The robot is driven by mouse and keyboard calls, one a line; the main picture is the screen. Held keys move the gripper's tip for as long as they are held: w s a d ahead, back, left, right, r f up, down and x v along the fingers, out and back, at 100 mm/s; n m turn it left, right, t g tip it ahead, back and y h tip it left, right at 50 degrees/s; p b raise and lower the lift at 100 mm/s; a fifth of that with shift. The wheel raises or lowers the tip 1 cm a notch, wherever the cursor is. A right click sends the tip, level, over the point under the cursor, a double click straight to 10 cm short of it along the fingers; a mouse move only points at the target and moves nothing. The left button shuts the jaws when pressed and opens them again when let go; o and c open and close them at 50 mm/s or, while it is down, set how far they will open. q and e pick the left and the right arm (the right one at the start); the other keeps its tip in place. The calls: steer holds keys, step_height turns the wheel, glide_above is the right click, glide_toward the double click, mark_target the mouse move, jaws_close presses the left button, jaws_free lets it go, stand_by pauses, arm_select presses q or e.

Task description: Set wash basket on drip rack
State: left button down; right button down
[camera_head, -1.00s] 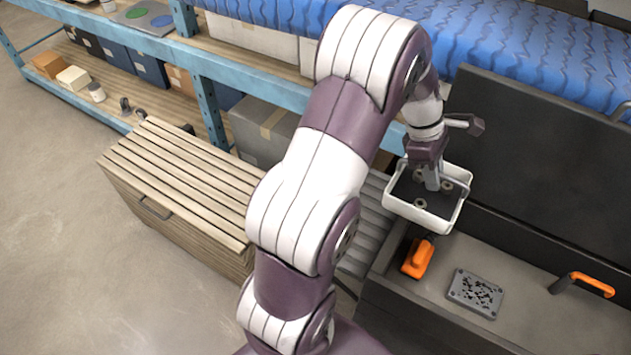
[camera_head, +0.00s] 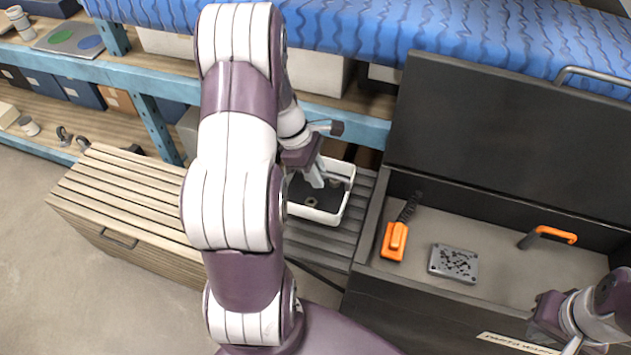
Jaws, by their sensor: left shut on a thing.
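The wash basket (camera_head: 318,217) is a white-rimmed tray with a dark floor and a few small ring-shaped parts in it. My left gripper (camera_head: 315,181) reaches down into it and is shut on it, partly hidden by its own wrist. The drip rack (camera_head: 345,240) is a grey slatted surface left of the open washer tub. The basket shows over the rack, roughly level; I cannot tell whether it touches the slats. My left arm hides the rack's left part. My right gripper (camera_head: 580,346) is at the bottom right corner, cut by the frame edge, its jaws unclear.
The open washer (camera_head: 480,225) has a raised dark lid (camera_head: 490,140). A slatted wooden chest (camera_head: 120,190) stands left. A blue shelf runs behind.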

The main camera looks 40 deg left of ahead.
mark_target(322, 194)
arm_select(q)
steer(key=shift+f, duration=2.05)
steer(key=shift+s+f, duration=0.1)
steer(key=c, duration=1.1)
jaws_free()
steer(key=v, duration=1.2)
steer(key=shift+d, duration=0.3)
steer(key=s+d+m+y, duration=0.2)
steer(key=s+d+m, duration=0.1)
steer(key=d+m, duration=0.5)
steer(key=s+d+m+y, duration=0.2)
steer(key=s+d+m, duration=0.1)
steer(key=d+m, duration=0.6)
steer(key=m, duration=0.4)
steer(key=shift+s+d+m, duration=0.35)
steer(key=shift+m, duration=0.05)
